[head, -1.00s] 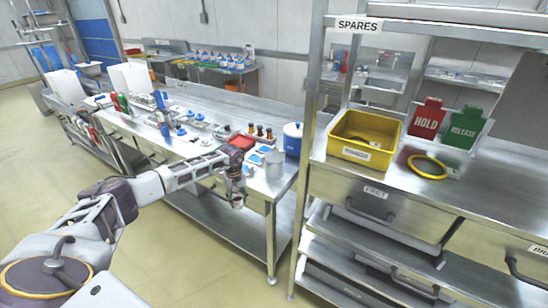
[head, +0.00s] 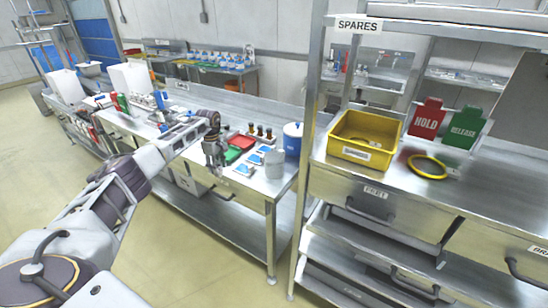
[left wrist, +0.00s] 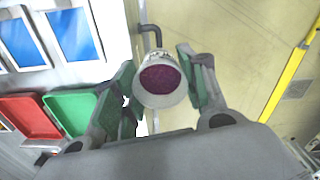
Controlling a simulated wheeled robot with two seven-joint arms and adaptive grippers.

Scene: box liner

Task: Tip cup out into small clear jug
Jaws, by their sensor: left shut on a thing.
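My left gripper (head: 214,165) hangs at the front edge of the bench, left of the small clear jug. In the left wrist view the gripper (left wrist: 160,77) is shut on a white cup (left wrist: 166,100), which stands between its two green-padded fingers. The cup's mouth faces the camera and shows dark purple-red contents; I cannot tell whether they are grains or liquid. In the head view the cup is too small to make out at the gripper. The small clear jug (head: 274,163) stands upright near the bench's right end. My right gripper is not in view.
A red tray (head: 243,142) and a green tray (head: 233,154) lie beside the gripper, with blue-and-white cards (head: 245,170) nearer the jug. Several small bottles (head: 260,132) and a blue-and-white canister (head: 292,139) stand behind. A shelf post (head: 308,130) rises right of the bench.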

